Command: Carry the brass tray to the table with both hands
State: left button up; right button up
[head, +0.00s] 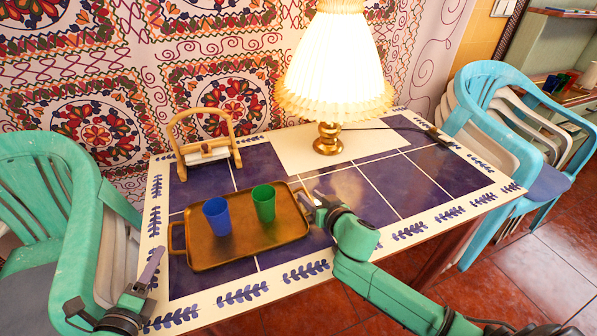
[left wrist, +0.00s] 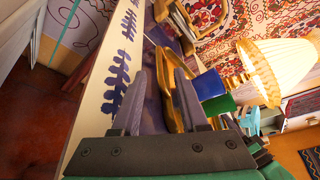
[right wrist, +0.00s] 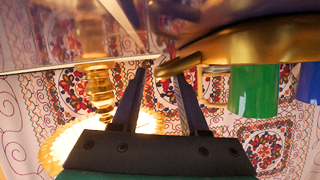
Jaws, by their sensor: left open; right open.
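The brass tray (head: 245,241) lies flat on the blue-tiled table (head: 360,196), with a loop handle at its left end. A blue cup (head: 216,216) and a green cup (head: 264,203) stand upright on it. My right gripper (head: 312,204) is open at the tray's right end, where the far handle is mostly hidden. In the right wrist view the tray's edge (right wrist: 260,46) reaches the fingertips; I cannot tell whether they touch. My left gripper (head: 153,262) is open and empty at the table's left edge, apart from the left handle. The left wrist view shows the tray (left wrist: 187,104) beyond its fingers.
A lit pleated lamp (head: 328,139) stands behind the tray, and a wooden holder (head: 206,148) stands at the back left. Green chairs (head: 50,200) are at the left and turquoise chairs (head: 490,130) at the right.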

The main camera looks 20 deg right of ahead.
pick_arm(q)
jog(key=shift+w+f, duration=0.15)
jog(key=shift+f, duration=0.1)
pick_arm(e)
jog(key=shift+s+a+f+g, duration=0.15)
jog(key=shift+s+f, duration=0.2)
jog(key=shift+f, duration=0.25)
jog(key=shift+s+d+f+g, duration=0.15)
jog(key=shift+s+f, duration=0.15)
jog(key=shift+f, duration=0.3)
pick_arm(q)
jog(key=shift+d+r, duration=0.2)
pick_arm(e)
jog(key=v, duration=0.2)
jog(key=r+v, duration=0.1)
jog(key=v, duration=0.4)
jog(key=shift+r, duration=0.35)
pick_arm(q)
jog(key=shift+a, duration=0.1)
pick_arm(e)
jog(key=shift+r, duration=0.15)
pick_arm(q)
jog(key=shift+w+f, duration=0.1)
pick_arm(e)
jog(key=shift+w, duration=0.1)
jog(key=shift+r, duration=0.15)
